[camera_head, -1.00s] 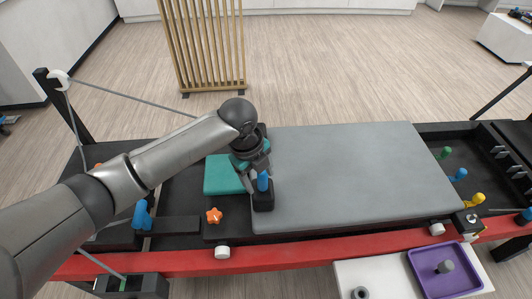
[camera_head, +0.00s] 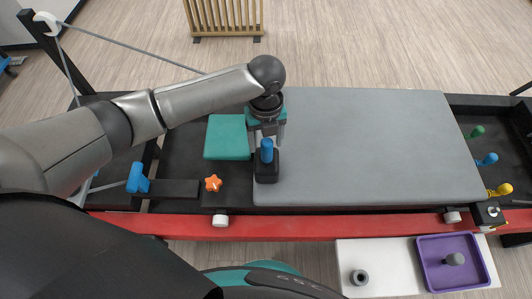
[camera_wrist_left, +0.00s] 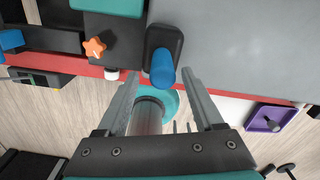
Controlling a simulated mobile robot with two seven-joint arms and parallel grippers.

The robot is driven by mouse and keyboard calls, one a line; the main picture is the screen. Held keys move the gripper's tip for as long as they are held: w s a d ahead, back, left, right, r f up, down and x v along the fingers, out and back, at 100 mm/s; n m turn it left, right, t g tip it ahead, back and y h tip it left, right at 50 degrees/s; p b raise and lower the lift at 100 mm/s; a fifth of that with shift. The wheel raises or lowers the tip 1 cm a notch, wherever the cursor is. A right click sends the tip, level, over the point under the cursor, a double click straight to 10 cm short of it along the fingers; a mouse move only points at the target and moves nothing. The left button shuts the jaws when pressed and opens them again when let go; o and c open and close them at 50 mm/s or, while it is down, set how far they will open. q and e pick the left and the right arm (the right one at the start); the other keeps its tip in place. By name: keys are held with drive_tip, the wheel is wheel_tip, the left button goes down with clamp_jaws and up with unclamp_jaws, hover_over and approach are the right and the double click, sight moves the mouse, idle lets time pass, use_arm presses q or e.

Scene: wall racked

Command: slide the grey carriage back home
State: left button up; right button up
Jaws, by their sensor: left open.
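The grey carriage (camera_head: 370,150) is a wide flat pad on the dark frame. At its near left corner stands a black block with an upright blue peg (camera_head: 267,150). My left gripper (camera_head: 267,138) is at this peg, with its fingers pointing down. In the left wrist view the open fingers (camera_wrist_left: 160,76) lie to either side of the blue peg (camera_wrist_left: 162,68), apart from it as far as I can see. My right gripper does not show.
A teal pad (camera_head: 227,137) lies left of the carriage. An orange star knob (camera_head: 213,183) and a blue knob (camera_head: 138,178) are at the left. A red rail (camera_head: 300,227) runs along the front. A purple tray (camera_head: 425,262) is on a white surface. Coloured hooks are at the right.

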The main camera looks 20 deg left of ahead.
sight(266, 153)
use_arm(q)
wheel_tip(266, 153, down, 5)
drive_tip(key=shift+r+b, duration=0.2)
drive_tip(key=shift+b, duration=0.45)
drive_tip(key=shift+f, duration=0.5)
drive_tip(key=c, duration=0.7)
clamp_jaws()
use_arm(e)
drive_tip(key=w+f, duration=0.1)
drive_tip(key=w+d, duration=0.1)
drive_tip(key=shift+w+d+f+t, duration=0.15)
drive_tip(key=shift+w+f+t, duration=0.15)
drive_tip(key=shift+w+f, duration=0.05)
